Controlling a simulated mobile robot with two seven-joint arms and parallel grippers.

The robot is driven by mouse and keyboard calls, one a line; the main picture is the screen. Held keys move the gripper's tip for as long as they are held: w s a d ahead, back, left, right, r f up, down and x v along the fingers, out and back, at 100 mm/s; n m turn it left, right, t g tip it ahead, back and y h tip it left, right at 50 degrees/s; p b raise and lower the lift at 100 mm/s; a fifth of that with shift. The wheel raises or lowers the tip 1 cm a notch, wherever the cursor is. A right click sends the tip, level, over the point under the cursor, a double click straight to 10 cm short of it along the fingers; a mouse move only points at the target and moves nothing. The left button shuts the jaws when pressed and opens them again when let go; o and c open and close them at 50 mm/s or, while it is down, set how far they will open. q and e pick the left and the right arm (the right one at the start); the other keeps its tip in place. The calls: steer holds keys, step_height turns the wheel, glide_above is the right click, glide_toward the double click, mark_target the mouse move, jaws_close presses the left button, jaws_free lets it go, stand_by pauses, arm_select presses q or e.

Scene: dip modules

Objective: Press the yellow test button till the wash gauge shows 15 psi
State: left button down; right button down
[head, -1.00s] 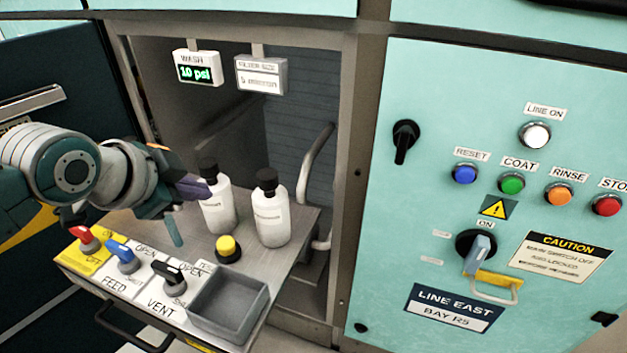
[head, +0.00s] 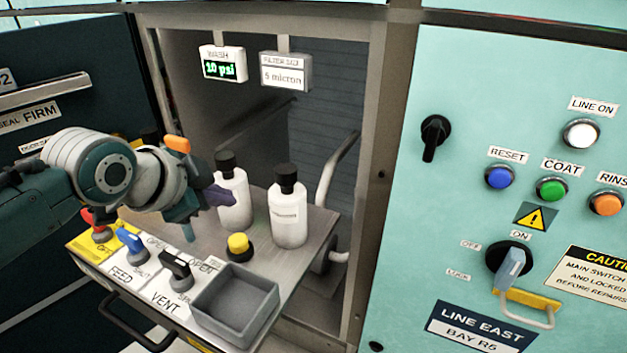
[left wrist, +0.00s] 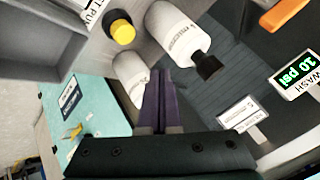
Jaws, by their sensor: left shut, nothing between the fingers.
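The yellow test button (head: 238,243) sits on a black base on the metal shelf, behind the grey tray; it also shows in the left wrist view (left wrist: 122,32). The wash gauge (head: 222,64) hangs at the top of the open bay and reads 10 psi; the left wrist view shows the same reading on it (left wrist: 296,72). My left gripper (head: 220,196) is above and a little left of the button, in front of a white bottle, apart from the button. Its purple fingers (left wrist: 160,100) are shut and empty. My right gripper is out of view.
Two white bottles with black caps (head: 236,200) (head: 289,218) stand behind the button. Red, blue and black valve handles (head: 180,264) line the shelf's front left. An empty grey tray (head: 236,335) is in front. A teal panel (head: 400,250) with coloured buttons stands right.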

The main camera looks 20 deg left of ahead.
arm_select(q)
steer(key=b, duration=0.3)
glide_above(239, 235)
steer(key=s, duration=0.2)
step_height(239, 235, down, 4)
steer(key=shift+f, duration=0.2)
steer(key=shift+f+b, duration=0.65)
steer(key=shift+f, duration=0.05)
steer(key=shift+f, duration=0.15)
stand_by(0.7)
steer(key=shift+f, duration=0.25)
steer(key=shift+f+b, duration=0.55)
steer(key=shift+f, duration=0.1)
stand_by(0.7)
steer(key=shift+r, duration=0.1)
steer(key=shift+r+p, duration=1)
steer(key=shift+p, duration=0.2)
